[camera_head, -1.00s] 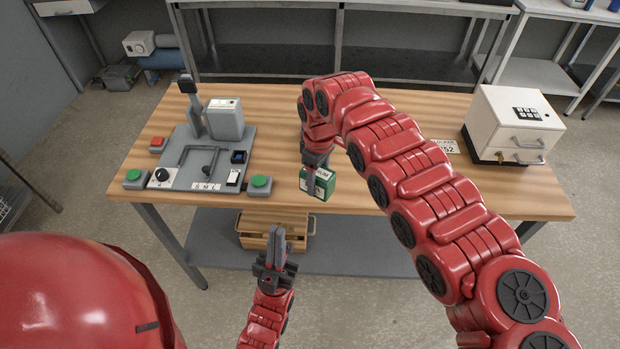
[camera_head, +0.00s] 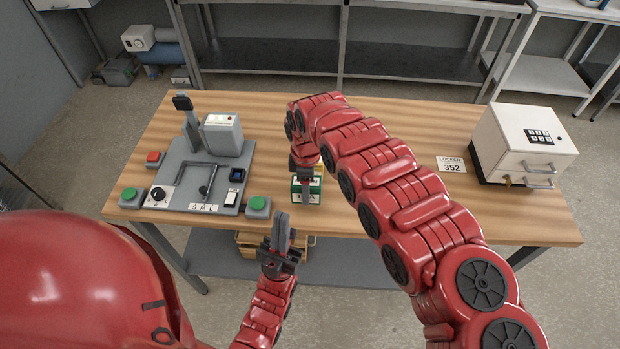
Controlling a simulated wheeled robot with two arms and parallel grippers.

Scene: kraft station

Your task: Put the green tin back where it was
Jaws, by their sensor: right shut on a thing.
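The green tin (camera_head: 306,196) has a white label and is at the front part of the wooden table, left of centre. My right gripper (camera_head: 305,174) comes down on it from above and is shut on it. Whether the tin touches the tabletop I cannot tell. My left gripper (camera_head: 280,232) is the lower one, in front of the table's front edge, pointing up. Its fingers look close together, with nothing seen between them.
A grey machine (camera_head: 205,170) with green buttons, a red button and a dial stands on the table's left. A white locker box (camera_head: 520,146) stands at the right beside a "352" sign (camera_head: 451,164). A wooden crate (camera_head: 246,240) sits on the shelf below. The table's middle right is partly clear behind my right arm.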

